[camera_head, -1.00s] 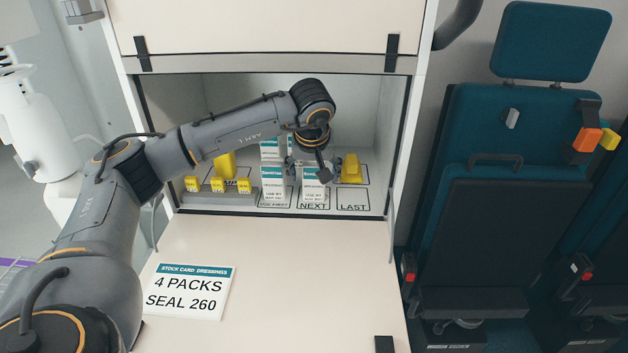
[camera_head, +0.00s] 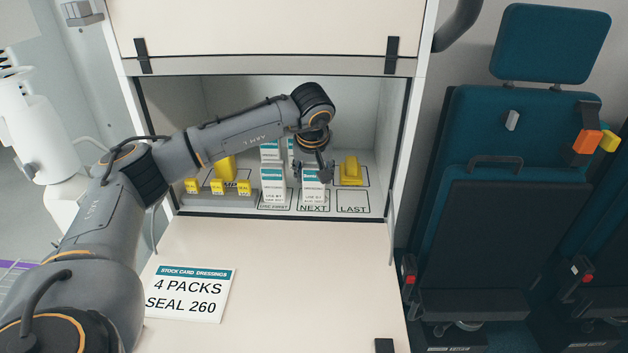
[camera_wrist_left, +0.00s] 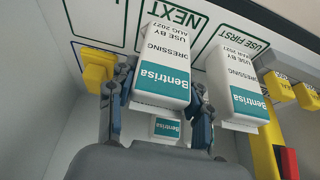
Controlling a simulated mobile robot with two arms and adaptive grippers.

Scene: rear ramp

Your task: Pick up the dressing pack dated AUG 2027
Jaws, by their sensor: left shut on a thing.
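The dressing pack dated AUG 2027 (camera_head: 313,188) is a white box with a teal Bentrisa band. It stands upright at the NEXT outline in the cabinet, and its date reads in the left wrist view (camera_wrist_left: 163,62). My left gripper (camera_head: 313,175) reaches down from above and is shut on this pack, one finger on each side; the fingers also show in the left wrist view (camera_wrist_left: 158,105). I cannot tell any gap under the pack. A similar pack (camera_head: 273,187) stands beside it at USE FIRST, also seen in the left wrist view (camera_wrist_left: 238,92). My right gripper is not in view.
More packs (camera_head: 270,150) stand behind, partly hidden. A yellow object (camera_head: 350,171) sits to the right, behind the empty LAST outline (camera_head: 352,200). Yellow tags (camera_head: 217,186) line a grey holder at the left. Cabinet walls enclose both sides; the flap in front holds a stock card (camera_head: 190,292).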

